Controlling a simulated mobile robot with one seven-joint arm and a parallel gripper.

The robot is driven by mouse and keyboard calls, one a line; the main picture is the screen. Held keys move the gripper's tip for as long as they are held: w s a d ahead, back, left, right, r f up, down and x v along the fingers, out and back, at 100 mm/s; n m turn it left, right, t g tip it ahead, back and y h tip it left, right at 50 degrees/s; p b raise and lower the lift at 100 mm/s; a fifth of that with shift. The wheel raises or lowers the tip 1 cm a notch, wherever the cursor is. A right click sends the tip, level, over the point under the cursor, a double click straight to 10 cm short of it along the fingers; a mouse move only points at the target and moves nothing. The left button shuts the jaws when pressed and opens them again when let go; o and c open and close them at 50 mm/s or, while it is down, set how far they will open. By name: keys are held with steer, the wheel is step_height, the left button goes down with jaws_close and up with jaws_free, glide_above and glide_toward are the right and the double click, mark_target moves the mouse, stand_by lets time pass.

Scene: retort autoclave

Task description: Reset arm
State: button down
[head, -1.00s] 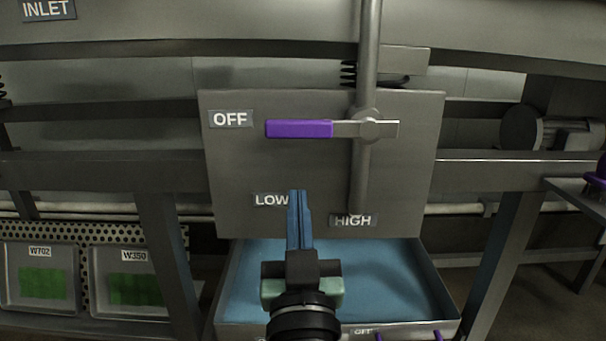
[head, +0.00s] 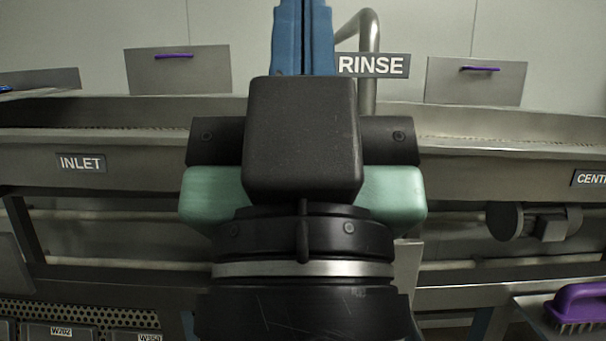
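My gripper (head: 303,38) is raised close in front of the head camera, its blue fingers pointing up past the top edge of the view. The fingers look side by side, but their tips are out of frame, so I cannot tell whether they are open or shut. My arm hides the middle of the scene. The lever with the purple handle and its OFF, LOW and HIGH plate are not visible now.
A trough (head: 485,160) runs across the view, with an INLET label (head: 81,163) at left and a RINSE label (head: 373,65) beside a bent pipe (head: 369,30). Panels with purple handles stand behind. A purple brush (head: 580,304) lies on a shelf at lower right.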

step_height(320, 180, up, 18)
steer(key=p, duration=1.6)
steer(key=shift+r, duration=0.15)
stand_by(2.0)
